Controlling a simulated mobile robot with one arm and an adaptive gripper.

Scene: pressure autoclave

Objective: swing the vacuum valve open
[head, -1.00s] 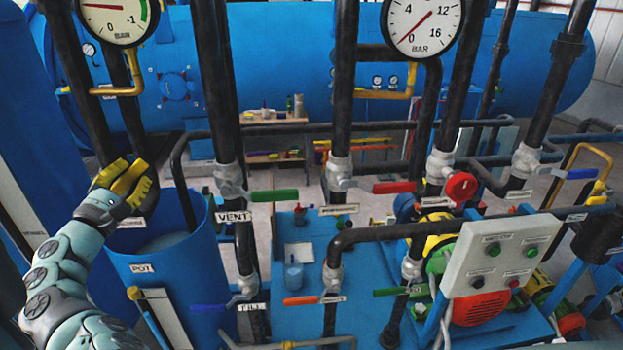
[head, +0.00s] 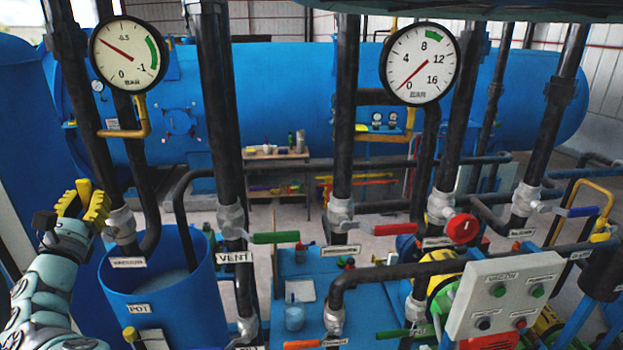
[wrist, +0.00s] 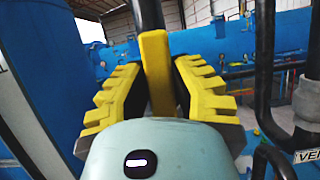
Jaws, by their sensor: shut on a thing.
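The vacuum valve (head: 122,226) is a grey body on the black pipe at the left, above a small white label (head: 128,262). My gripper (head: 84,200) is just left of the valve body, its yellow ridged fingers at the valve's height. In the wrist view a yellow lever (wrist: 156,72) stands upright between the fingers, and my gripper is shut on it. In the head view the fingers hide most of the lever. The vacuum gauge (head: 130,54) above has its red needle between 0 and -0.5.
A blue open pot (head: 160,300) stands below the valve. The vent pipe with a green lever (head: 275,238) is to the right, then a red lever (head: 395,229). A large blue vessel (head: 290,105) lies behind. A control box (head: 505,295) is at the lower right.

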